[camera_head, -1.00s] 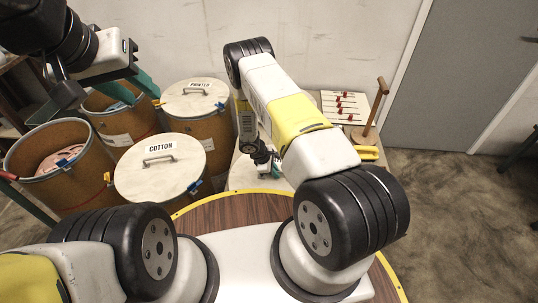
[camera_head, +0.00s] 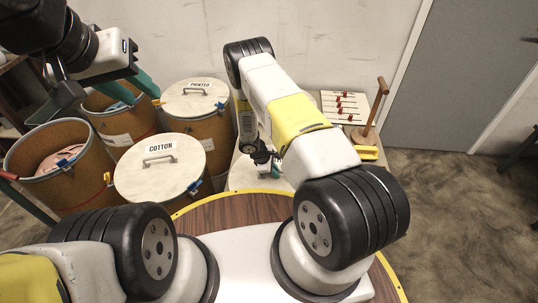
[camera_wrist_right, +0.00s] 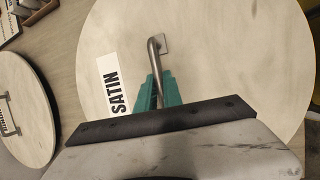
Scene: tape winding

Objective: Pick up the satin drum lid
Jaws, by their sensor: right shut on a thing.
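The satin drum lid (camera_wrist_right: 225,60) is a pale round disc with a white SATIN label (camera_wrist_right: 115,85) and a metal bar handle (camera_wrist_right: 156,62), in the right wrist view. My right gripper (camera_wrist_right: 158,92) has its teal fingers closed on the handle. In the head view my right gripper (camera_head: 268,165) is low behind my arm and partly hidden.
The lidded COTTON drum (camera_head: 160,168) and PRINTED drum (camera_head: 195,98) stand left of my right arm. Two open drums (camera_head: 60,165) (camera_head: 122,115) stand further left. A pegged board (camera_head: 345,106) and wooden post (camera_head: 372,110) are at the right. Open floor lies beyond them.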

